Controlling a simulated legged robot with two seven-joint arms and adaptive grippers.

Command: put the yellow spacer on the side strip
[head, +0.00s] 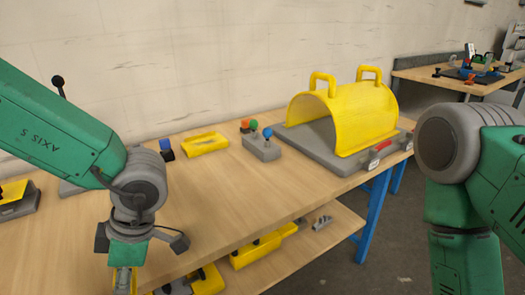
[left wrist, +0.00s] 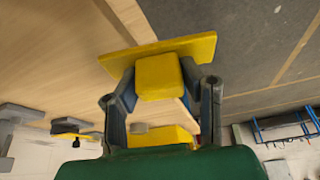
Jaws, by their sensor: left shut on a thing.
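My left gripper (left wrist: 160,85) is shut on a yellow piece (left wrist: 158,77), which looks like the yellow spacer. In the left wrist view it has a block between the fingers and a wider flat plate beyond the fingertips. In the head view, my left gripper (head: 124,272) is at the bottom left, and only a bit of the yellow piece (head: 122,282) shows. The left wrist view shows the piece across the table's edge, with floor to its right. I cannot pick out the side strip for certain. My right arm is at the right; its gripper is out of view.
On the table (head: 240,195) stand a yellow tray (head: 205,144), a grey block with coloured knobs (head: 262,148) and a yellow guard (head: 345,118) on a grey base. A lower shelf (head: 315,245) holds yellow and grey parts. The table's middle front is clear.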

